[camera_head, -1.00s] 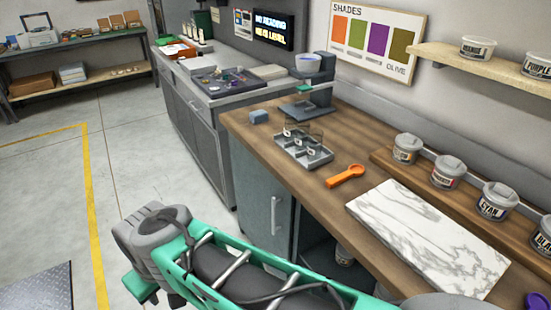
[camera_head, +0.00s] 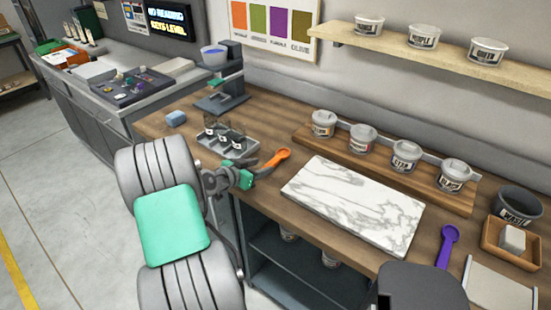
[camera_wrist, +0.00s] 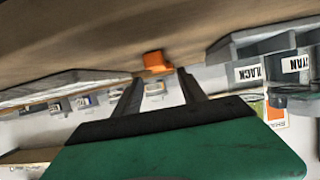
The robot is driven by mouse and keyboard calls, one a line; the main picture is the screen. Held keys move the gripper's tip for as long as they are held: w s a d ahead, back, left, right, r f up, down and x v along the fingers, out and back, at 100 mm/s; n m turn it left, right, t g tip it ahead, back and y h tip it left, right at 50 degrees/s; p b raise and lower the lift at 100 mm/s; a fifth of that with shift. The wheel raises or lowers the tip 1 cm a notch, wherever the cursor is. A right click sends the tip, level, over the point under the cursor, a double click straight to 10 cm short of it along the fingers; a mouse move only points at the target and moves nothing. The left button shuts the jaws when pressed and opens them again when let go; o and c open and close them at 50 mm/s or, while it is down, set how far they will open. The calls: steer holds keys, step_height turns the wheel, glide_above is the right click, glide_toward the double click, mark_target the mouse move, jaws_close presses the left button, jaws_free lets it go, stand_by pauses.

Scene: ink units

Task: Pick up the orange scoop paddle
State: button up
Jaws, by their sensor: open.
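The orange scoop paddle (camera_head: 278,158) lies on the wooden counter between the grey tray and the marble slab. Its near part is partly hidden by my gripper in the head view. My gripper (camera_head: 262,167) is open, low at the counter's front edge, with its fingers pointing toward the paddle. In the wrist view, which looks upside down, an orange part of the paddle (camera_wrist: 157,62) shows just past the two dark fingertips (camera_wrist: 158,76), roughly centred between them. I cannot tell whether the fingers touch it.
A marble slab (camera_head: 355,205) lies to the right. Labelled tubs (camera_head: 363,140) line a wooden riser behind. A purple scoop (camera_head: 447,245) lies farther right.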

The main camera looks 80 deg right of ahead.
mark_target(273, 162)
steer(key=p+x, duration=0.2)
steer(key=x, duration=0.4)
steer(key=shift+s+d, duration=0.2)
steer(key=shift+d, duration=0.05)
steer(key=shift+c, duration=0.3)
jaws_close()
